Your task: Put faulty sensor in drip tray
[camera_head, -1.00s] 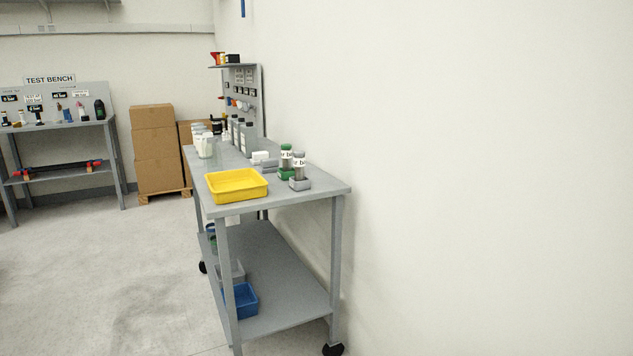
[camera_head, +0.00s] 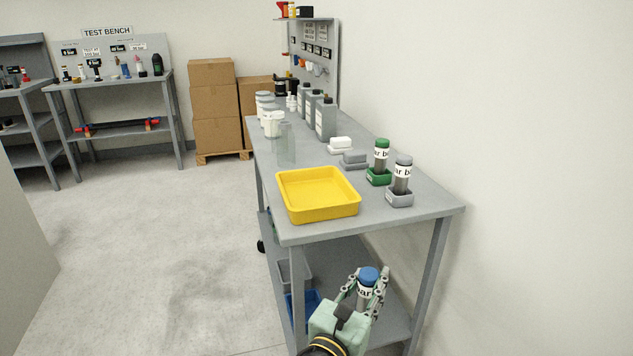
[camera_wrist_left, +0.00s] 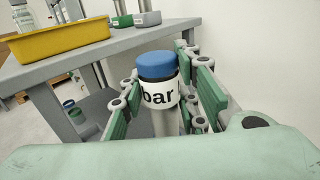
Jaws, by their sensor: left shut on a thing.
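My left gripper (camera_head: 366,291) is shut on a blue-capped sensor (camera_head: 368,276) with a white label reading "bar". It holds the sensor upright, in front of the cart and below its top surface in the head view. In the left wrist view the sensor (camera_wrist_left: 157,82) stands between the green finger pads, its lower end hidden. The yellow drip tray (camera_head: 318,212) sits empty at the near end of the cart top; it also shows in the left wrist view (camera_wrist_left: 60,40), up and to the left of the sensor. My right gripper is not in view.
The grey cart top (camera_head: 405,215) also holds a green-capped sensor (camera_head: 381,156) and a grey-capped sensor (camera_head: 402,175) in small holders, right of the tray. Grey bottles (camera_head: 326,119) and white jars stand farther back. A blue bin (camera_head: 302,308) is on the lower shelf. A wall runs along the right.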

